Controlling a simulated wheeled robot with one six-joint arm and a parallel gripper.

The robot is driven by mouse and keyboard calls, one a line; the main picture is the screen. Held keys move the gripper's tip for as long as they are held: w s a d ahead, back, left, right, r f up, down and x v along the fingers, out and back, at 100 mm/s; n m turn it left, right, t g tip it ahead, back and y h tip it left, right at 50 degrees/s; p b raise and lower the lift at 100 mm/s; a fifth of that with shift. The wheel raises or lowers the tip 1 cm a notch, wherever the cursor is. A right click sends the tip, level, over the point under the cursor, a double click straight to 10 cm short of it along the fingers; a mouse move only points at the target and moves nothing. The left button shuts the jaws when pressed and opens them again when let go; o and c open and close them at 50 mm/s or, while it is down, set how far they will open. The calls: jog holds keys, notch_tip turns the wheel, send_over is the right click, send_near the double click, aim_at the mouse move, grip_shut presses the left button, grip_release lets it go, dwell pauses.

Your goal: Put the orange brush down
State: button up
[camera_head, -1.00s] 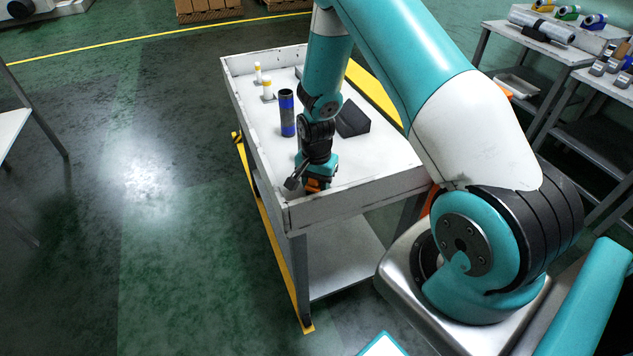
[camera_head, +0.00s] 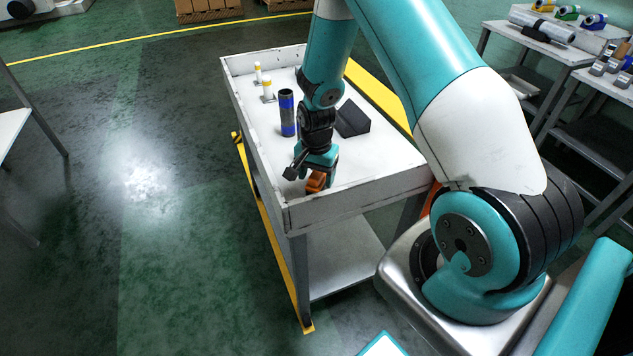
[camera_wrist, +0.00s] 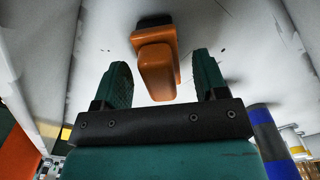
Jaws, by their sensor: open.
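The orange brush (camera_head: 316,181) rests on the white top of the cart (camera_head: 368,192), near its front end. It also shows in the wrist view (camera_wrist: 157,68), where its orange handle stands between and beyond the two green fingers, with a dark part behind it. My gripper (camera_head: 318,172) is just above the brush. In the wrist view my gripper (camera_wrist: 162,82) has its fingers spread, with a gap on each side of the handle. The arm partly hides the brush in the head view.
A black and blue cylinder (camera_head: 287,113) stands left of my arm, and a dark wedge-shaped block (camera_head: 352,119) lies to its right. Two small white and yellow bottles (camera_head: 267,88) stand toward the far end. The cart has raised rims. Its right front area is clear.

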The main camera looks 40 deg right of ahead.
aim_at(316, 173)
notch_tip(316, 173, up, 9)
jog(key=shift+a+r, duration=0.1)
jog(key=s+a+r+n+y, duration=0.1)
jog(key=s+a+r+n, duration=0.4)
jog(key=a+r, duration=0.3)
jog(key=s+a+r+n+y, duration=0.2)
jog(key=s+a+r+n, duration=0.35)
jog(key=a+r, duration=0.2)
jog(key=s+a+r+n, duration=0.2)
jog(key=s+a+n, duration=0.1)
jog(key=s, duration=0.3)
jog(key=s+a+r+n+y, duration=0.1)
jog(key=s+a+r+n, duration=0.2)
jog(key=s+n, duration=0.2)
jog(key=shift+s+a+n, duration=0.35)
jog(key=shift+s+n, duration=0.05)
jog(key=shift+n, duration=0.05)
jog(key=shift+r, duration=0.15)
jog(key=shift+r, duration=0.2)
jog(key=shift+o, duration=0.5)
